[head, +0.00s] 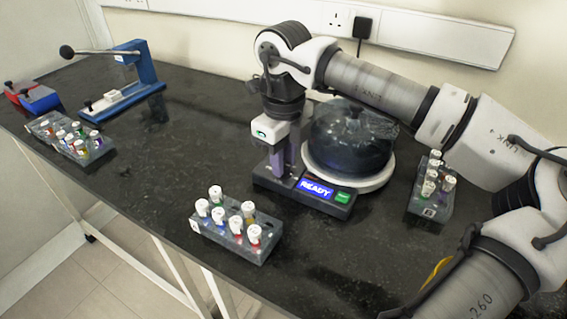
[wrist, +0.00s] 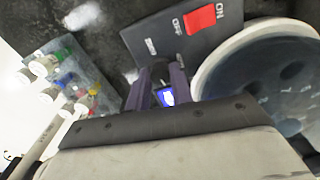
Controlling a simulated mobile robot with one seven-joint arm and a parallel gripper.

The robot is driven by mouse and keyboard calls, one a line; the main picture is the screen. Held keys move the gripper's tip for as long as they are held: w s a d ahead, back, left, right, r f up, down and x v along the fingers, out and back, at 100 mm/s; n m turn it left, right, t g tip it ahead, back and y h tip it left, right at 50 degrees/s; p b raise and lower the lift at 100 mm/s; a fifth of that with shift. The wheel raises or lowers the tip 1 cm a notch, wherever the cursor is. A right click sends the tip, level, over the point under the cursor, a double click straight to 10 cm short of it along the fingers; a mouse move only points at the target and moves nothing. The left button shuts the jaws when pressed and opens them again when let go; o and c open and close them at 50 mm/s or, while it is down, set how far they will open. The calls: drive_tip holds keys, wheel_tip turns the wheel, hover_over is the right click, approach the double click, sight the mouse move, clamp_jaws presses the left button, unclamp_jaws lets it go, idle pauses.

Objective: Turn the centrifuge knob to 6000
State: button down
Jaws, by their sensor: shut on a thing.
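The centrifuge stands mid-bench, with a dark domed lid (head: 352,145) on a pale round base and a front control panel (head: 262,180). Its blue display (head: 316,189) reads READY, beside a green button (head: 343,197). My gripper (head: 284,172) points down onto the panel, left of the display. Its purple fingers are shut on the knob, which is mostly hidden between them. In the wrist view a dark bit of the knob (wrist: 160,74) shows between the fingers. A small lit blue patch shows there too, unreadable. The knob's setting cannot be read.
A rack of capped tubes (head: 215,237) stands in front of the centrifuge, another (head: 428,208) to its right, and a third (head: 55,128) far left. A blue lever press (head: 130,80) stands at the back left. The wrist view shows a red ON/OFF switch (wrist: 201,18).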

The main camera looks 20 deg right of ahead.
drive_tip(key=shift+m, duration=0.5)
idle(0.3)
drive_tip(key=c, duration=1.2)
unclamp_jaws()
drive_tip(key=shift+c, duration=0.2)
drive_tip(key=shift+r, duration=0.1)
wheel_tip(320, 180, up, 14)
drive_tip(key=p, duration=0.9)
